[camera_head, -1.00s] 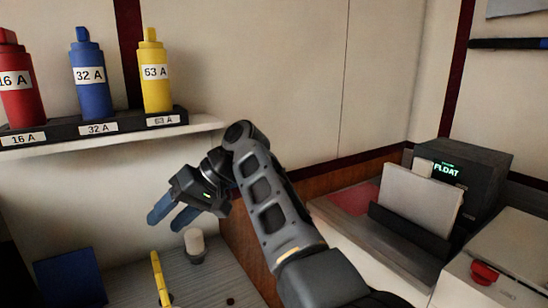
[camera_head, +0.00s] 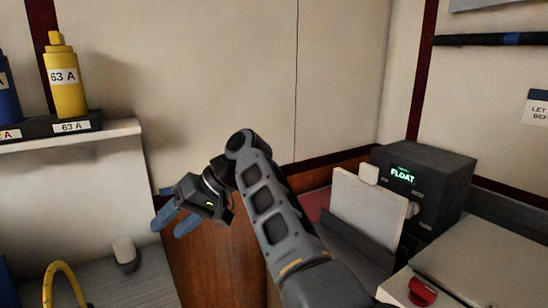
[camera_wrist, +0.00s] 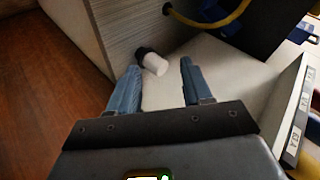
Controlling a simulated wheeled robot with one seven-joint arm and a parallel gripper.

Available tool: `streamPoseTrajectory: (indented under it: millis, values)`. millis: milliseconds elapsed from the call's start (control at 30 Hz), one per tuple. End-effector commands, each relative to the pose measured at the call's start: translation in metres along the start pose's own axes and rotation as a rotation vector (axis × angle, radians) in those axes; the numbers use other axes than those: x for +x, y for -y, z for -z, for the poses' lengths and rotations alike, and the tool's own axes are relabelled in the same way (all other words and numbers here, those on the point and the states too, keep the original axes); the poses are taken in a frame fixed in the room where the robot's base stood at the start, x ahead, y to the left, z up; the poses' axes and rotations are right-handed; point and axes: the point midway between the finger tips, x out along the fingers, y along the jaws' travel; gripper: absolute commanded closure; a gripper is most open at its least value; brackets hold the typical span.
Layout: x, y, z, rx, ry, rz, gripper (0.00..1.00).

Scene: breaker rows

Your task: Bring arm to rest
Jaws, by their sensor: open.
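My gripper (camera_head: 172,220) is open, with its two blue fingers pointing down and left in the head view. It also shows in the wrist view (camera_wrist: 155,88), where its fingers are spread with nothing held between them. My arm reaches up from the bottom of the head view and bends at the elbow, with the gripper hanging to the left. The gripper is in the air in front of the wooden panel (camera_head: 215,265), apart from the shelf and counter.
A yellow 63 A bottle-shaped piece (camera_head: 66,85) stands on the shelf (camera_head: 70,140) at left. A white-topped knob (camera_head: 124,252) and a yellow loop (camera_head: 62,272) are on the lower counter. At right are a dark FLOAT box (camera_head: 425,190), a pale upright plate (camera_head: 366,212) and a red knob (camera_head: 421,291).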

Motion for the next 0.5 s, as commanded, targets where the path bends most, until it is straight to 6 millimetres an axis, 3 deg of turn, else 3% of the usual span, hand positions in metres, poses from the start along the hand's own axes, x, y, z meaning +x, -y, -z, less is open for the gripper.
streamPoseTrajectory:
  millis: [267, 500]
  values:
    - [0.017, -0.032, -0.019, 0.033, -0.050, -0.033, 0.51]
    - [0.038, -0.079, -0.051, 0.080, -0.125, -0.085, 0.51]
